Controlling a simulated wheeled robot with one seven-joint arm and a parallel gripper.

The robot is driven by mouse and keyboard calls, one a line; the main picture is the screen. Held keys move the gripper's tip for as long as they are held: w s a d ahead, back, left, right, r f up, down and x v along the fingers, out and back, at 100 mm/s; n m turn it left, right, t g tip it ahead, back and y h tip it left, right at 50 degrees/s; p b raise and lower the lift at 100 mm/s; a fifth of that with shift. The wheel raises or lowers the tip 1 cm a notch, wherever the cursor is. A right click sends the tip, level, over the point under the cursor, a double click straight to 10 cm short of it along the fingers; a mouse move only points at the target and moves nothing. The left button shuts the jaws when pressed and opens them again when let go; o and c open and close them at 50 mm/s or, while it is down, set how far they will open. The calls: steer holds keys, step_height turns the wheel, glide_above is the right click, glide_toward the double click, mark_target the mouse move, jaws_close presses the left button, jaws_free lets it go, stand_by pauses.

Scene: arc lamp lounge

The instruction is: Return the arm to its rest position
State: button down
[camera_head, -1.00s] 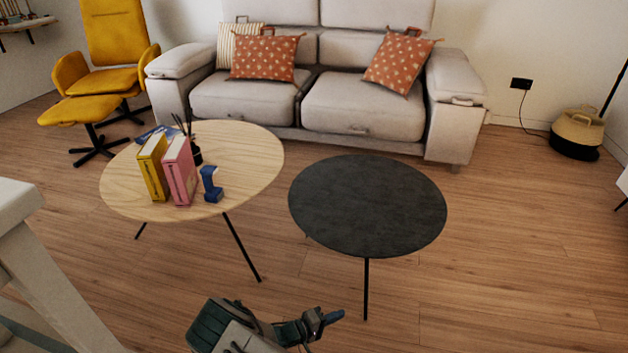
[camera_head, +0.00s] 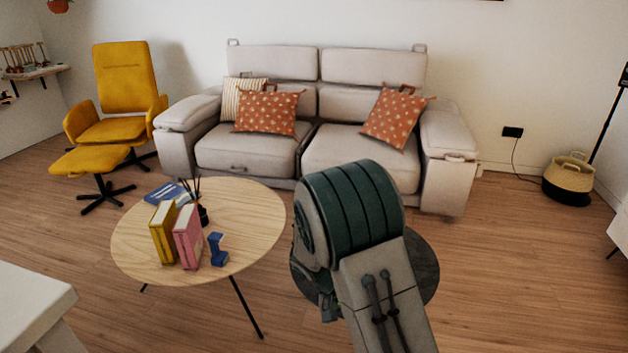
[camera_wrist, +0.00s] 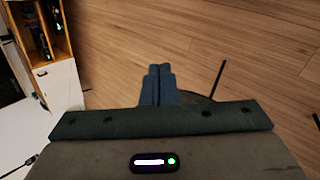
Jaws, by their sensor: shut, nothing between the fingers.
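My arm is raised in the head view, its large joint standing in front of the dark round table (camera_head: 424,262) and hiding much of it. My gripper is mostly hidden behind that arm in the head view. In the wrist view my gripper (camera_wrist: 158,70) has its two blue-grey fingers side by side and touching, with nothing between them. It is over bare wood floor (camera_wrist: 130,40), and a thin black table leg (camera_wrist: 218,78) shows to its right.
A wooden round table (camera_head: 255,215) at left holds a yellow book (camera_head: 163,232), a pink book (camera_head: 187,237), a blue object (camera_head: 217,250) and a reed diffuser (camera_head: 203,214). A grey sofa (camera_head: 245,155) stands behind. A white surface (camera_head: 35,305) is at lower left.

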steer(key=s+d+r+t+y+p, duration=0.1)
steer(key=s+r+p, duration=0.3)
steer(key=r, duration=0.7)
steer(key=s+d+r+t+y+p, duration=0.1)
steer(key=s+r+p, duration=0.4)
steer(key=r, duration=0.7)
steer(key=s+d+r+t+y+p, duration=0.1)
steer(key=s+r+y+p, duration=0.4)
steer(key=r, duration=0.6)
steer(key=shift+s+d+r+t, duration=0.2)
steer(key=shift+s+d+t, duration=0.15)
steer(key=shift+s+t, duration=0.6)
